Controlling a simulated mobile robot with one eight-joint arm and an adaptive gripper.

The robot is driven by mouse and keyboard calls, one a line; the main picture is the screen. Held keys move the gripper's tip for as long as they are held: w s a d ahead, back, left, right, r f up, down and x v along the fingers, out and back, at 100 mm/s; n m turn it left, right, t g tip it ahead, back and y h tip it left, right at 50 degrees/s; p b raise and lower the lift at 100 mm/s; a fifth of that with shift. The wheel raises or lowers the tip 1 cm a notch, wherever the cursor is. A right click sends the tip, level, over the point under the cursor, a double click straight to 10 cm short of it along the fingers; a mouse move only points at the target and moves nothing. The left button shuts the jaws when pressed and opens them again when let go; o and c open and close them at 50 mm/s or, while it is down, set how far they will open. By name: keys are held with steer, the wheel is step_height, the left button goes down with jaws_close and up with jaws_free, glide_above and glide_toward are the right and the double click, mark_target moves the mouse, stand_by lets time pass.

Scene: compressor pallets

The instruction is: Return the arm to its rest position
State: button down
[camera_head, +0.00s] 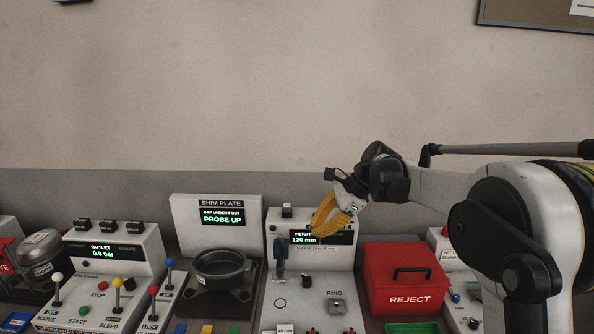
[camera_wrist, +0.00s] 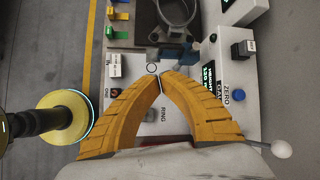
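My arm reaches in from the right in the head view, and my gripper (camera_head: 318,232) hangs in front of the height gauge panel (camera_head: 332,259). The display there reads 120 mm. In the wrist view my gripper's yellow fingers (camera_wrist: 161,80) curve together and their tips meet, with nothing seen between them. Below them lies the grey deck of the gauge station (camera_wrist: 186,119), with a round mark and the RING label. The fingers appear above the deck, apart from it.
A red REJECT box (camera_head: 398,281) with a black handle stands right of the gauge. Left are the SHIM PLATE station (camera_head: 187,212) with a dark round part (camera_head: 221,268) and a lever console (camera_head: 92,318).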

steer(key=s+d+r+n+t+h+b, duration=0.1)
steer(key=s+d+r+n+t+h, duration=0.2)
steer(key=s, duration=0.6)
steer(key=s+d+r+n+b, duration=0.1)
steer(key=s+d+n, duration=0.3)
steer(key=s, duration=0.4)
steer(key=s+d+f+n+t+h, duration=0.1)
steer(key=s+d+f+n, duration=0.2)
steer(key=s, duration=0.5)
steer(key=s+d+f+n+t+h, duration=0.1)
steer(key=s+d+f+n+h, duration=0.1)
steer(key=s, duration=0.6)
step_height(320, 180, down, 2)
steer(key=d+n+b, duration=0.1)
steer(key=n, duration=0.2)
steer(key=shift+d+n+t+h, duration=0.15)
steer(key=shift+n+t+h, duration=0.15)
steer(key=shift+n+t, duration=0.1)
